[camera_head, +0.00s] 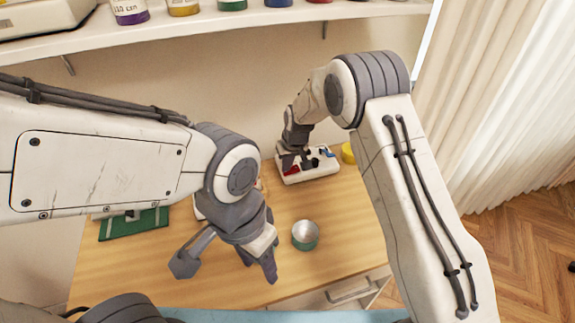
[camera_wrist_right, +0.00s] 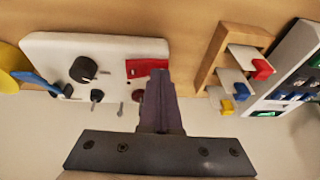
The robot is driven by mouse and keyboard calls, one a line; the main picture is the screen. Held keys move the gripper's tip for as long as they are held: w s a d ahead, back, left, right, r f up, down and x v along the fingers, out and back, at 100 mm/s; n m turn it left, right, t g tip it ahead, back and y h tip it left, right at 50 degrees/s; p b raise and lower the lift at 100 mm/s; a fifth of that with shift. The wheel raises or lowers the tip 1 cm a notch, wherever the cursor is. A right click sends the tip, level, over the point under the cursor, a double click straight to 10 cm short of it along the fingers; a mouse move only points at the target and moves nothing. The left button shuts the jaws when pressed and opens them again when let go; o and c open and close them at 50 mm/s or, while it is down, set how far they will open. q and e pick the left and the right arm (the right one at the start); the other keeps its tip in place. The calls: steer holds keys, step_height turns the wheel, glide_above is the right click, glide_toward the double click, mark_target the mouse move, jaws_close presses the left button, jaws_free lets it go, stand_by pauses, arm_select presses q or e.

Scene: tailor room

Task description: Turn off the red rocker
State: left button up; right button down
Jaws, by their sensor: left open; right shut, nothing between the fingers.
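The red rocker (camera_wrist_right: 140,68) sits on a white control panel (camera_wrist_right: 45,42) in the right wrist view. The panel also carries black knobs, small metal toggles and a blue part. My right gripper (camera_wrist_right: 160,75) is shut and empty, its fingertips over the right end of the rocker and hiding part of it. Contact cannot be told. In the head view the panel (camera_head: 320,172) lies at the back of the table, with the red rocker (camera_head: 291,170) just below my right gripper (camera_head: 288,160). My left gripper (camera_head: 226,268) is open and empty over the front of the table.
A metal cup (camera_head: 305,235) stands right of my left gripper. A green mat (camera_head: 133,225) lies at the left. A yellow thing (camera_head: 348,152) is beside the panel. A wooden rack (camera_wrist_right: 238,37) with coloured parts stands near my right gripper. A shelf (camera_head: 215,25) with jars runs above.

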steer(key=shift+d, duration=0.2)
steer(key=shift+w+d+r, duration=0.15)
steer(key=shift+w+d, duration=0.1)
steer(key=shift+d, duration=0.3)
steer(key=shift+r, duration=0.25)
steer(key=r+p, duration=0.2)
steer(key=r, duration=0.1)
steer(key=r+p, duration=0.1)
steer(key=shift+s+a+r+p, duration=0.1)
steer(key=shift+a+r+p, duration=0.05)
steer(key=shift+a+p, duration=0.15)
steer(key=shift+s+a+r+b, duration=0.25)
steer(key=shift+r+b, duration=0.2)
steer(key=shift+b, duration=0.25)
step_height(320, 180, up, 7)
steer(key=b, duration=0.1)
glide_above(290, 173)
steer(key=s+a, duration=0.1)
steer(key=s, duration=0.2)
steer(key=shift+s+a+r, duration=0.15)
steer(key=shift+a+r, duration=0.1)
